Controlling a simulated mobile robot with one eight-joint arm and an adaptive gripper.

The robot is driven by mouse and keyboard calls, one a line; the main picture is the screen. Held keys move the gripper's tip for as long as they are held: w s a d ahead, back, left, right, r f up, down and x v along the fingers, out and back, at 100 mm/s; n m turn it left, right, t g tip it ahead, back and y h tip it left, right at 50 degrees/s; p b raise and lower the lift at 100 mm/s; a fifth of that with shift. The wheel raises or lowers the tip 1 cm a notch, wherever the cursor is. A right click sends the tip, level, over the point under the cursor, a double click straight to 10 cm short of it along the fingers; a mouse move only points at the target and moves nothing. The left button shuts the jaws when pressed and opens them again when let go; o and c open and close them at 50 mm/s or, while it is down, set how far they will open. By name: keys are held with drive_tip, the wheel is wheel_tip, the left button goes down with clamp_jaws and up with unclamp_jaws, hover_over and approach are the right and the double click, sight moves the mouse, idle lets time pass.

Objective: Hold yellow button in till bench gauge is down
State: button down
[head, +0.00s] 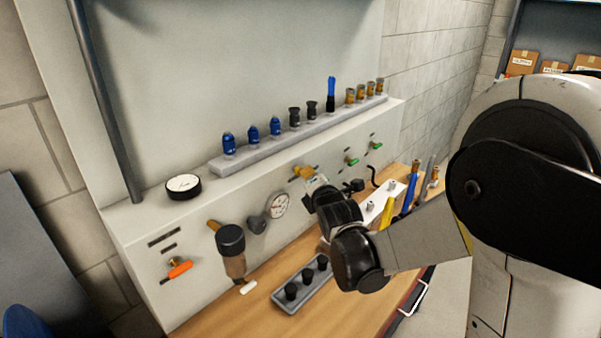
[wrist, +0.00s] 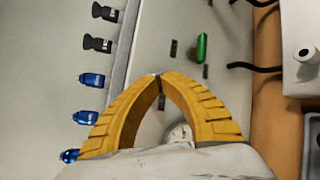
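My gripper (head: 303,172) is at the sloped grey panel, its yellow fingertips at or very near the panel face, right of the bench gauge. In the wrist view, its two yellow fingers (wrist: 158,78) meet at the tips with nothing seen between the tips. The bench gauge (head: 277,206) has a round white dial on the panel; its needle reading is too small to tell. Part of a pale round dial, likely this gauge (wrist: 180,134), shows between the finger bases in the wrist view. I cannot make out a yellow button; the fingers may hide it.
Green-handled valves (head: 352,160) sit right of my gripper. An orange-handled valve (head: 180,270) and a filter unit (head: 231,245) are at left. A loose black-rimmed gauge (head: 184,186) and a rail of fittings (head: 220,163) top the panel. A grey tray (head: 285,303) lies below.

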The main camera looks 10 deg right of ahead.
drive_tip(key=shift+w+a, duration=0.25)
drive_tip(key=shift+w, duration=0.05)
idle(0.4)
idle(1.6)
drive_tip(key=shift+s+d, duration=0.6)
drive_tip(key=shift+s, duration=0.2)
drive_tip(key=s+d, duration=0.1)
drive_tip(key=s, duration=0.1)
drive_tip(key=s+d, duration=0.2)
idle(0.3)
